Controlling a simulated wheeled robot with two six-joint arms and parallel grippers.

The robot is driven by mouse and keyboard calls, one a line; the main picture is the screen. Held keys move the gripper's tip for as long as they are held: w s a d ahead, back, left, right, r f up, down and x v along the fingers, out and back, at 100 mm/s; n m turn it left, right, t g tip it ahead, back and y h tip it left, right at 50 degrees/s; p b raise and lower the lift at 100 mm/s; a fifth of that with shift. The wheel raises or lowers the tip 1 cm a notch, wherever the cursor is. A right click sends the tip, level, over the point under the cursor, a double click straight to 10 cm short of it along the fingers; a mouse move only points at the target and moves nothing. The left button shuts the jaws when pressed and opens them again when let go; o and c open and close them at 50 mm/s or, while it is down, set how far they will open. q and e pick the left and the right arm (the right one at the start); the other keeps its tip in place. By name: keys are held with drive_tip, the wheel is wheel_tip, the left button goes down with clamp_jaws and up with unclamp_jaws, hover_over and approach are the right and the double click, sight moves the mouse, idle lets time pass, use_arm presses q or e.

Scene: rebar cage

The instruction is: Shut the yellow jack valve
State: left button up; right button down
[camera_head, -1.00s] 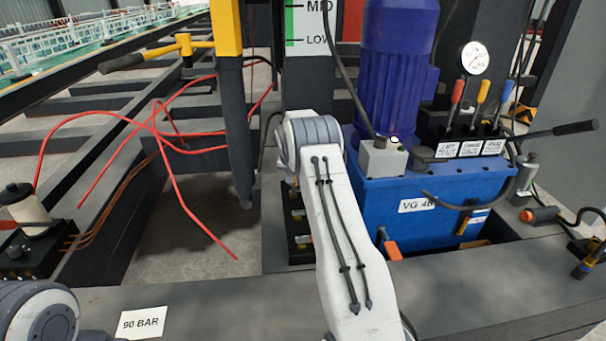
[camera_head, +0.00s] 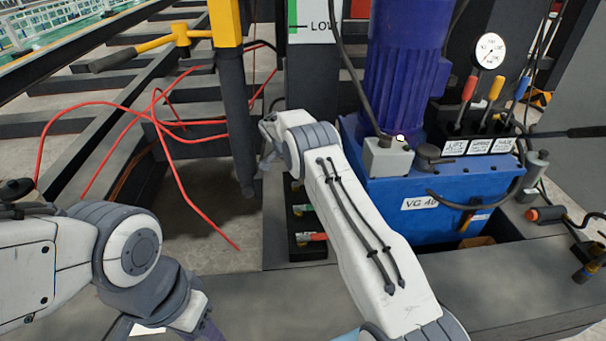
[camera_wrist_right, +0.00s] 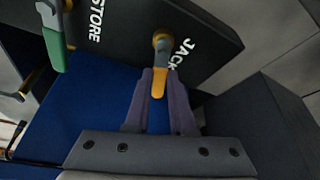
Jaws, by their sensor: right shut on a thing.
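The yellow jack valve handle (camera_wrist_right: 158,84) shows in the right wrist view, beside the word JACK on a dark block (camera_wrist_right: 215,45). My right gripper (camera_wrist_right: 161,73) is shut on this handle, with one purple finger on each side of it. The dark valve block (camera_head: 305,249) partly shows there behind the arm, with a green and a red handle. My left gripper (camera_head: 206,328) is only partly in view at the bottom edge, and its fingertips are cut off.
A green valve handle (camera_wrist_right: 55,50) sits by the word STORE. The blue pump tank (camera_head: 400,205), with levers and a gauge (camera_head: 490,50), stands right of my arm. Red hoses (camera_head: 165,150) and a dark post (camera_head: 238,120) are on the left.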

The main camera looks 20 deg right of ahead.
drive_tip(key=m, duration=0.1)
drive_tip(key=m+g, duration=0.1)
drive_tip(key=shift+s+f+m, duration=0.1)
drive_tip(key=shift+s+m, duration=0.15)
drive_tip(key=shift+m, duration=0.05)
use_arm(q)
drive_tip(key=shift+f+b, duration=0.55)
use_arm(e)
drive_tip(key=shift+s+m+g, duration=0.2)
drive_tip(key=shift+m+g, duration=0.1)
drive_tip(key=shift+m, duration=0.6)
drive_tip(key=c, duration=0.8)
unclamp_jaws()
drive_tip(key=shift+o, duration=0.2)
